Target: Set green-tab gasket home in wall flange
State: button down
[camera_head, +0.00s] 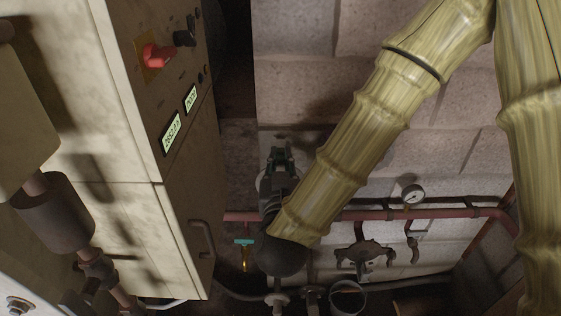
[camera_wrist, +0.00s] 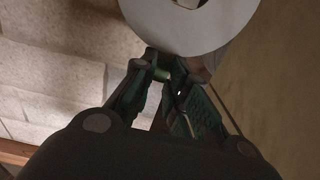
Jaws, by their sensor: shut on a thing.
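My gripper (camera_head: 281,152) points away toward the block wall, right of the tall cabinet; its dark fingers with green pads also show in the wrist view (camera_wrist: 172,70). A pale grey ring (camera_wrist: 190,28) with a hole, apparently the gasket, is at the fingertips, cut off by the top edge of the wrist view. The fingers are closed at its lower edge, where a small green piece shows that may be its tab. I cannot identify the wall flange in either view, nor tell whether the ring touches anything.
The cabinet (camera_head: 180,235) with a red switch (camera_head: 157,56) stands close on the left. A red pipe (camera_head: 370,214) with a gauge (camera_head: 413,193) and valves runs along the wall. A teal-handled valve (camera_head: 245,242) and a bucket (camera_head: 347,299) are lower down.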

jog(key=shift+r+p, duration=1.1)
jog(key=shift+r, duration=0.6)
